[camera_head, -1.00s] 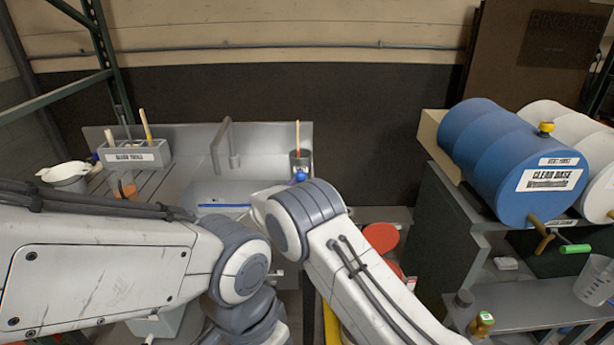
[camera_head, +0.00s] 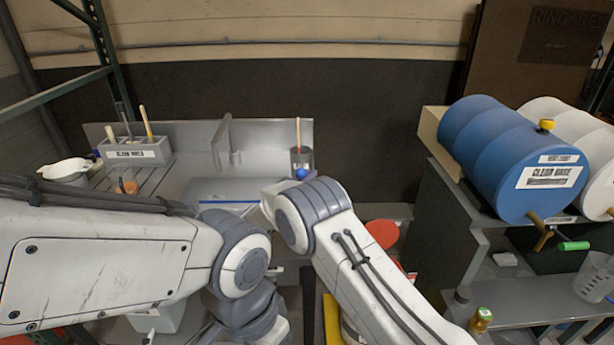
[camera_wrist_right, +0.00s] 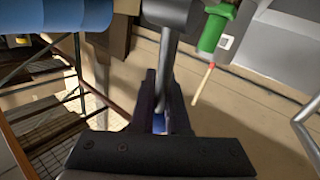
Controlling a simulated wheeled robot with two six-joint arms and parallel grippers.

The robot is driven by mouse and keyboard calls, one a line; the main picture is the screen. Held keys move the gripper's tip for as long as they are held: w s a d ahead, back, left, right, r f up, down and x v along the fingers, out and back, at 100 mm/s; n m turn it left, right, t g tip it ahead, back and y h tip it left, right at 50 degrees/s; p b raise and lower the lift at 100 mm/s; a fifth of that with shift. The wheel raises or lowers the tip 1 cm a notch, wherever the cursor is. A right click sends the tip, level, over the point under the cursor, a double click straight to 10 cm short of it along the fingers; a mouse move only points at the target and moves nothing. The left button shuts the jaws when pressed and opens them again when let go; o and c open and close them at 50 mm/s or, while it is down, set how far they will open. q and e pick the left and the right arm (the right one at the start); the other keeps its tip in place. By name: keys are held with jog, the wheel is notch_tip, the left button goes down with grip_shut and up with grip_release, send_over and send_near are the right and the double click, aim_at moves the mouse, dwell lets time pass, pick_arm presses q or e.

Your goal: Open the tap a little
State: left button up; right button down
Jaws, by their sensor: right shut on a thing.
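A grey upright tap spout (camera_head: 224,142) stands at the back of the grey sink (camera_head: 262,150). A small blue knob (camera_head: 304,174) shows just above my right arm's joint, in front of a dark cup. I cannot tell for sure whether this is the same blue knob. In the head view my arm hides the right fingers. My left gripper is not in view.
A blue drum (camera_head: 497,149) with a brass tap (camera_head: 542,237) and green handle (camera_head: 574,246) lies on the right-hand stand. A labelled tool box (camera_head: 135,153) is at left. The dark cup (camera_head: 301,158) holds a stick. My two arms nearly meet in the middle.

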jog(key=shift+w+r, duration=0.1)
jog(key=shift+r, duration=0.45)
dwell(0.6)
jog(key=s+m+t+h+b, duration=0.1)
jog(key=s+m+t+b, duration=0.1)
jog(key=b, duration=0.4)
jog(key=shift+s+a+h+b, duration=0.1)
jog(key=shift+s+h+b, duration=0.05)
jog(key=shift+h+b, duration=0.25)
jog(key=shift+s+r+m+t+b, duration=0.35)
jog(key=shift+r+m+t, duration=0.05)
jog(key=shift+r, duration=0.1)
jog(key=c, duration=0.9)
grip_release()
jog(key=shift+h, duration=0.3)
jog(key=shift+s, duration=0.1)
jog(key=shift+f, duration=0.25)
